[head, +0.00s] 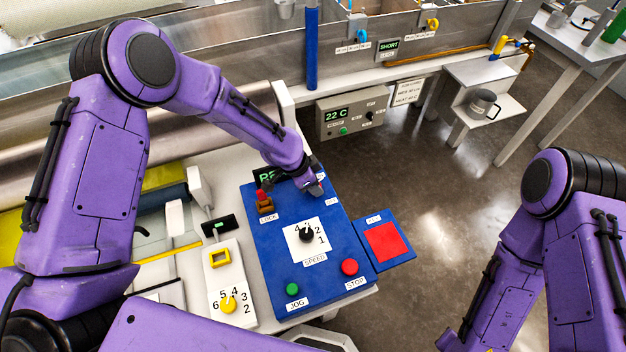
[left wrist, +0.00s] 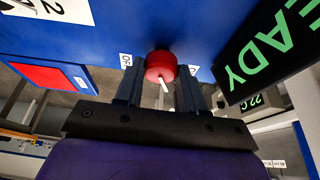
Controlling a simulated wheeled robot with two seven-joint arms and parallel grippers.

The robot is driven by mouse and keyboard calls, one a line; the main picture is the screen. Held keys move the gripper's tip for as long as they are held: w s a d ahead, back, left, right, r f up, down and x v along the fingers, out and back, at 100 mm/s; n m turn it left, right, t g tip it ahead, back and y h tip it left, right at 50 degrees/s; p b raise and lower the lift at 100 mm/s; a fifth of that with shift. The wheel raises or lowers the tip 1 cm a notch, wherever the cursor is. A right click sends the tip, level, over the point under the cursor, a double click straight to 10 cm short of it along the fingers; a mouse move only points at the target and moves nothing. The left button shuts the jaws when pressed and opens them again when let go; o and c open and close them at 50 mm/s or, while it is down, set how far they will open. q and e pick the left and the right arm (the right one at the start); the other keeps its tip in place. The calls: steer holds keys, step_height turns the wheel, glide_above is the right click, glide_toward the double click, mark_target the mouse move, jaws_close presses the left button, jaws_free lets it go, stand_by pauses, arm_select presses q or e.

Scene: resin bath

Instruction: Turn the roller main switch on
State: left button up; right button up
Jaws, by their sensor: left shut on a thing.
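The roller main switch is a red round knob (left wrist: 161,66) with a white pointer bar, on the blue control panel (head: 268,250). In the left wrist view the pointer points down the picture, slightly right. A partly covered label (left wrist: 126,60) reading "OF" is left of the knob; another label (left wrist: 193,70) is at its right, mostly hidden by a finger. My left gripper (head: 310,186) is shut on the knob, one finger on each side. In the head view the gripper hides the knob. My right arm shows at the right, but its gripper is out of view.
The READY display (left wrist: 258,60) is close beside the gripper. On the panel are a red-and-brown lock piece (head: 264,202), a black speed dial (head: 306,234), a green jog button (head: 292,289) and a red stop button (head: 349,267). A red pad (head: 383,242) is at the right.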

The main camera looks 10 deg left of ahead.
arm_select(q)
steer(key=shift+r+n+t+y+p, duration=0.15)
steer(key=shift+n+t+y+p, duration=0.3)
steer(key=shift+n, duration=1.05)
steer(key=o, duration=1.1)
steer(key=shift+c, duration=0.2)
steer(key=b+v, duration=0.1)
steer(key=v, duration=0.9)
steer(key=shift+r+b, duration=0.2)
steer(key=shift+b, duration=0.1)
steer(key=shift+s+f, duration=0.1)
steer(key=shift+s, duration=0.05)
